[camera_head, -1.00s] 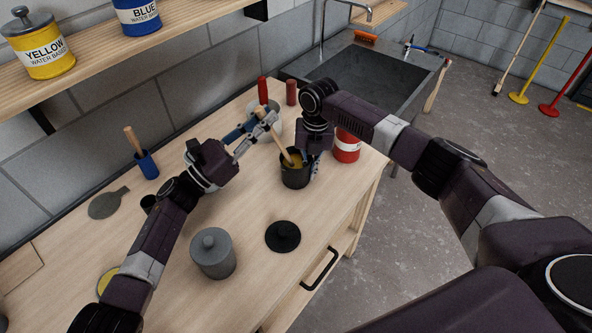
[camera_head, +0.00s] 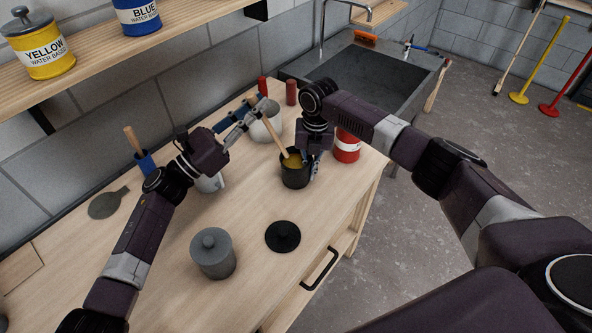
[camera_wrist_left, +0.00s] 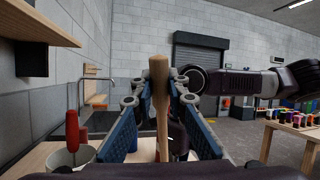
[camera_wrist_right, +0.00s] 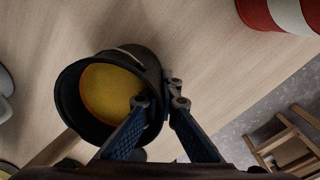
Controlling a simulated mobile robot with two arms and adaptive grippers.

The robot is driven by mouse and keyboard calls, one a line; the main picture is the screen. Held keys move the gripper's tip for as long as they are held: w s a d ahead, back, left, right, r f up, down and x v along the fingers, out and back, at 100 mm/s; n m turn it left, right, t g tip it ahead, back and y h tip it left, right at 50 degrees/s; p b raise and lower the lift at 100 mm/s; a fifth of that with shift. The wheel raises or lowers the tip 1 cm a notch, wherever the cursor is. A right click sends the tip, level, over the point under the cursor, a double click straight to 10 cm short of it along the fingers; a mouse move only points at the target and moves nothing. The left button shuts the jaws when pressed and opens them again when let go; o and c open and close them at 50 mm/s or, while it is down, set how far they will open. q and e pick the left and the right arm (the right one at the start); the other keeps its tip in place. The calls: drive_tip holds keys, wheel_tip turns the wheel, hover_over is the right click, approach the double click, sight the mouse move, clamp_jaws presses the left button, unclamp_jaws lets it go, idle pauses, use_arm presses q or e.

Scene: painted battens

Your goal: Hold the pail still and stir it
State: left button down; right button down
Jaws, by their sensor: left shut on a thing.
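The black pail (camera_head: 294,180) stands upright on the wooden bench with yellow-ochre paint (camera_head: 292,161) in it; the right wrist view shows its open mouth and the paint (camera_wrist_right: 112,92).
A red can (camera_head: 347,146) stands close right of the pail, and a whitish pot (camera_head: 267,126) stands behind it. A black lid (camera_head: 283,236) and a lidded grey can (camera_head: 212,253) are on the bench in front. The sink (camera_head: 375,80) lies beyond the bench.

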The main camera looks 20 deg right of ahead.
sight(253, 93)
idle(0.4)
use_arm(q)
drive_tip(key=shift+r, duration=2.55)
use_arm(e)
drive_tip(key=c, duration=2.1)
unclamp_jaws()
drive_tip(key=r, duration=1.2)
drive_tip(key=shift+s+d, duration=0.1)
drive_tip(key=shift+d, duration=0.15)
